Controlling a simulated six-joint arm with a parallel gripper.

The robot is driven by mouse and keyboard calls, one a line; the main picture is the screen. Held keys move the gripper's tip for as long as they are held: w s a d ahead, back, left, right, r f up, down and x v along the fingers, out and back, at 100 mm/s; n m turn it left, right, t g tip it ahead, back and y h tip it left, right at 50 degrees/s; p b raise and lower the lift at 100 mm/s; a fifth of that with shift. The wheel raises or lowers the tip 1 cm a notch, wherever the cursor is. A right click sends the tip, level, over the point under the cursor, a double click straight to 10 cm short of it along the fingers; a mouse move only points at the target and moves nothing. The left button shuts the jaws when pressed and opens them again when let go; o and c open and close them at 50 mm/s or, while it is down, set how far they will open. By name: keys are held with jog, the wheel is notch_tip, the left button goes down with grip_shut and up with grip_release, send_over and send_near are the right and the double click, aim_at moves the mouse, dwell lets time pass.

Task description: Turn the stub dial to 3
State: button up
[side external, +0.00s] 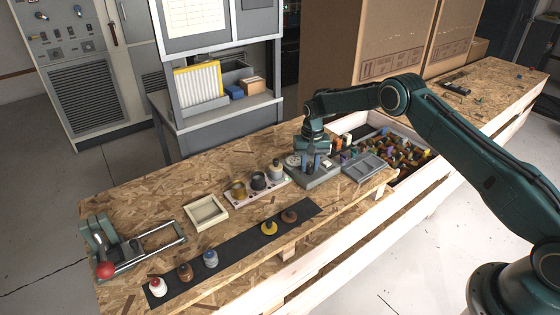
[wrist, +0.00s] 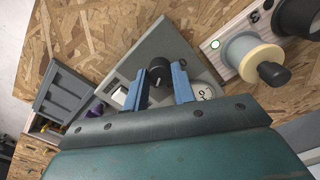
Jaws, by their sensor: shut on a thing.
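The grey control panel (side external: 322,182) stands on the bench under my gripper (side external: 317,165). In the wrist view, the panel (wrist: 150,48) carries a short black knob, which I take to be the stub dial (wrist: 158,68). My gripper (wrist: 160,74) has its blue fingers on either side of this knob and is shut on it. The knob has a small pale mark on its near side. A round white dial face (wrist: 203,92) with dark markings lies right of the fingers. I cannot read what number the knob points to. In the side view the fingers hide the knob.
A wooden strip with spools (side external: 258,182) stands left of the panel. A grey compartment tray (side external: 366,167) lies to its right, by a bin of coloured parts (side external: 400,152). A red-knobbed lever fixture (side external: 105,269) sits far left.

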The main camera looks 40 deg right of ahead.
aim_at(309, 167)
dwell(0.3)
jog(key=o, duration=1)
jog(key=shift+r, duration=0.15)
notch_tip(309, 167, up, 14)
jog(key=shift+f, duration=0.2)
